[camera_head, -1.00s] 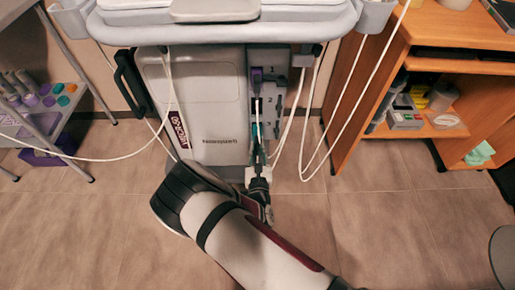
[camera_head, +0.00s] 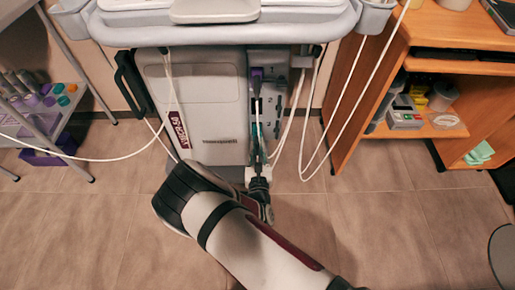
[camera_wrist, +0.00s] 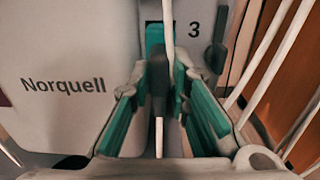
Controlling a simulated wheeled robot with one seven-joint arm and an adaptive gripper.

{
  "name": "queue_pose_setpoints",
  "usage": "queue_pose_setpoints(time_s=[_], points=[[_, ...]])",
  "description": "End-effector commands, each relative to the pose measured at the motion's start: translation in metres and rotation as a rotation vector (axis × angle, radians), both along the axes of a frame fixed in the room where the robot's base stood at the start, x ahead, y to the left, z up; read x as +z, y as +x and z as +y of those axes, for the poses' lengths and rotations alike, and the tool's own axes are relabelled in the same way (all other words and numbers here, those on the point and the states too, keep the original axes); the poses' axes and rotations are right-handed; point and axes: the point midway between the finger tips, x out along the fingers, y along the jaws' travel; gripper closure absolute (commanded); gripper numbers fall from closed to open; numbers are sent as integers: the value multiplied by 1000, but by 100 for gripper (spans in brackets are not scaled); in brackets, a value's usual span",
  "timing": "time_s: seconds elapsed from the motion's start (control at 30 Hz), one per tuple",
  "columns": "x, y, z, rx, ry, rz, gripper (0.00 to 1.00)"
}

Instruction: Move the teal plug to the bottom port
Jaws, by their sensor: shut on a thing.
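The teal plug (camera_wrist: 155,36) has a teal front and a dark grey body, with a pale cable running back from it. In the wrist view it lies between the two teal-padded fingers of my gripper (camera_wrist: 160,74), which is shut on it. Its front is close to the port panel (camera_wrist: 205,12) beside the number 3. I cannot tell whether its tip is inside a port. In the head view my gripper (camera_head: 257,142) reaches up to the lower part of the panel, and its fingers largely hide the plug.
A wooden cabinet (camera_head: 350,90) stands at right, a trolley with small items (camera_head: 45,100) at left.

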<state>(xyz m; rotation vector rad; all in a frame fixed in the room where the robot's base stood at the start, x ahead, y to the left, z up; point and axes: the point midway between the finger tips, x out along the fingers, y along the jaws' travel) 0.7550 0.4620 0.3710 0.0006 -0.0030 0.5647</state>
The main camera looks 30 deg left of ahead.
Motion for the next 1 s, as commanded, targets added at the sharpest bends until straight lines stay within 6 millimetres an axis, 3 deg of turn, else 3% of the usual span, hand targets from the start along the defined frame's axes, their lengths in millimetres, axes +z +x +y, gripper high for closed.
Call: queue_pose_setpoints(time_s=[1.0], points=[[1, 9, 6, 0, 1, -1, 100]])
